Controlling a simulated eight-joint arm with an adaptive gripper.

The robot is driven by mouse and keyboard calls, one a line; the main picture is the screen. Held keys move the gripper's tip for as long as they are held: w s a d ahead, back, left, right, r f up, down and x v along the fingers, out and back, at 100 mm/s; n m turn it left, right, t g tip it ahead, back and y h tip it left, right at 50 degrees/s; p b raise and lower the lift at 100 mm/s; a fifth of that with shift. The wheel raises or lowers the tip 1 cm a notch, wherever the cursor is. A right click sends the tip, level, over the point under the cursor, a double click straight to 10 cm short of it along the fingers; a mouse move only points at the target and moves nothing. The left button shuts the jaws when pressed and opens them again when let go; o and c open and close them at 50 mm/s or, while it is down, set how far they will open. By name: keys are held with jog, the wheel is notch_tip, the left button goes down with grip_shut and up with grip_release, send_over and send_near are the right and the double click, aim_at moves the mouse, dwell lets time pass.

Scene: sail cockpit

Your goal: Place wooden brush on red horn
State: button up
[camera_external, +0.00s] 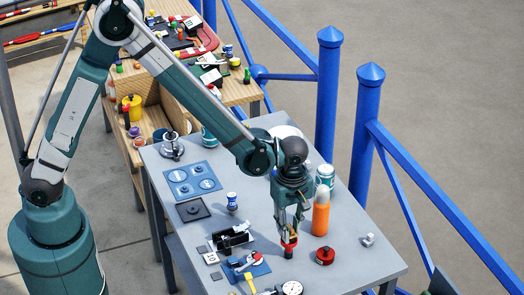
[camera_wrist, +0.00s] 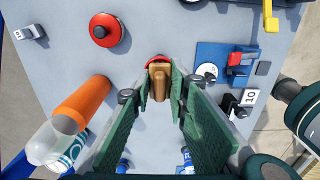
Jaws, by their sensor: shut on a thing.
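My gripper (camera_wrist: 161,92) is shut on a brown wooden piece, the wooden brush (camera_wrist: 158,82), held between the fingertips. In the external view my gripper (camera_external: 288,232) points down over the grey table's front part. A red thing (camera_wrist: 153,61) shows just beyond the brush in the wrist view, mostly hidden by it. In the external view this red part (camera_external: 290,243) is at the fingertips, with a dark piece below it. A separate round red item (camera_external: 325,256) with a dark knob stands to the right and also shows in the wrist view (camera_wrist: 106,30). I cannot tell which red thing is the horn.
An orange bottle (camera_external: 320,216) stands close to my gripper's right, with a teal-and-white can (camera_external: 325,175) behind it. A blue plate with small parts (camera_external: 252,265) and a dial gauge (camera_external: 291,288) lie in front. The right table edge is mostly clear.

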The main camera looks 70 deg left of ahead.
aim_at(290, 226)
jog(key=shift+f, duration=0.45)
jog(key=shift+f, duration=0.15)
jog(key=o, duration=0.9)
jog(key=shift+r, duration=6.15)
